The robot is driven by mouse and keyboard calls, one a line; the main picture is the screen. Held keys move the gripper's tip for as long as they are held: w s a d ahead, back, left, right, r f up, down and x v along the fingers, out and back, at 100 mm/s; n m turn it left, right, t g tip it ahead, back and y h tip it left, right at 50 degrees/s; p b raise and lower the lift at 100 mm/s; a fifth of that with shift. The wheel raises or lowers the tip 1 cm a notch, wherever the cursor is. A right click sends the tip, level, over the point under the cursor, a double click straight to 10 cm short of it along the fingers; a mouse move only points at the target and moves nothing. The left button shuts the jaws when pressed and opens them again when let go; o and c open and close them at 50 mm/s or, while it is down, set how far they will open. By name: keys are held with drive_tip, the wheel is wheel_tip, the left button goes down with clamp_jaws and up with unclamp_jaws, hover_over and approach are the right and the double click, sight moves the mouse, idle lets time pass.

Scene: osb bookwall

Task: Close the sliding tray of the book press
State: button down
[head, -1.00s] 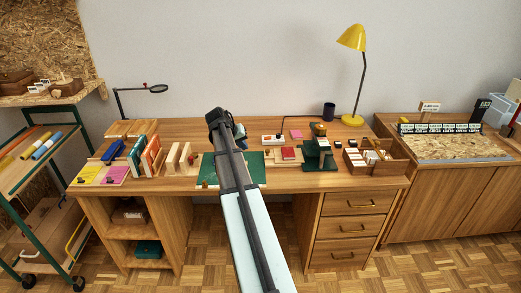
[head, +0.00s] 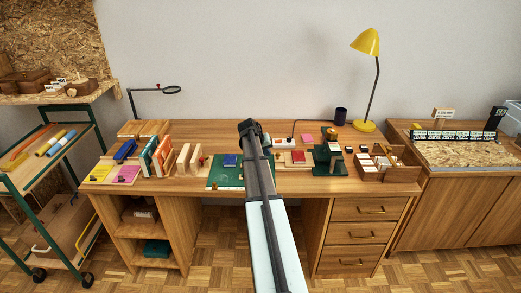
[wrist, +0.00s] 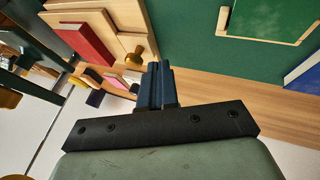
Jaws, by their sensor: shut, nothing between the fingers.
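The dark green book press (head: 328,160) stands on the desk, right of my arm in the head view. Its pale wooden sliding tray (head: 281,161) sticks out to the left of the press with a red book (head: 298,157) on it. In the wrist view the tray (wrist: 115,20), the red book (wrist: 82,45) and a brown knob (wrist: 136,56) at the tray's edge lie at upper left. Part of the dark press shows at the far left. My gripper (wrist: 161,66) is shut and empty, beside the knob in the picture; contact cannot be told. My arm hides the fingers in the head view.
A green mat (head: 213,180) with a blue book (head: 230,160) lies left of the tray. A wooden box of cards (head: 408,172) stands right of the press. Behind are a white power strip (head: 284,143), a dark cup (head: 341,116) and a yellow lamp (head: 367,42).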

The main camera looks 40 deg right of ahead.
sight(301, 158)
drive_tip(key=shift+s+d+f, duration=0.2)
drive_tip(key=shift+s+d, duration=0.4)
drive_tip(key=shift+d, duration=0.2)
drive_tip(key=s+d, duration=1)
drive_tip(key=shift+s+d, duration=0.15)
drive_tip(key=shift+w+a, duration=0.2)
drive_tip(key=shift+a, duration=0.1)
drive_tip(key=w+a, duration=0.1)
drive_tip(key=w+a+r, duration=0.1)
drive_tip(key=a, duration=0.1)
drive_tip(key=shift+w+a+r, duration=0.1)
drive_tip(key=shift+a+r, duration=0.05)
drive_tip(key=shift+a, duration=0.05)
drive_tip(key=v, duration=0.9)
